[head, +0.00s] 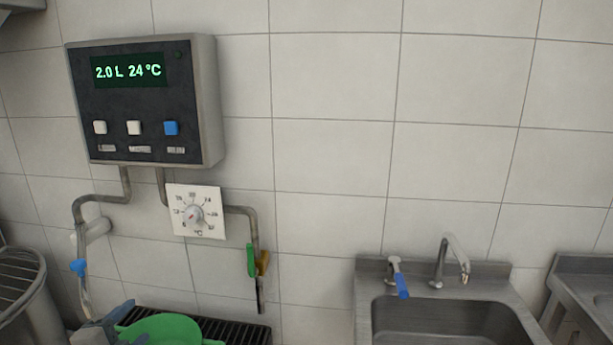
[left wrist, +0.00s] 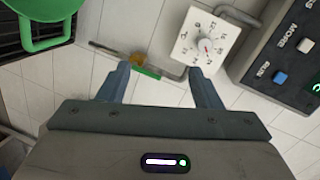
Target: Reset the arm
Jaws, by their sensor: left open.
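My left gripper (head: 104,325) shows at the bottom left of the head view, partly cut off by the lower edge. My right gripper is in neither view.
A steel sink (head: 450,322) stands right. A round metal bin (head: 22,290) is at far left.

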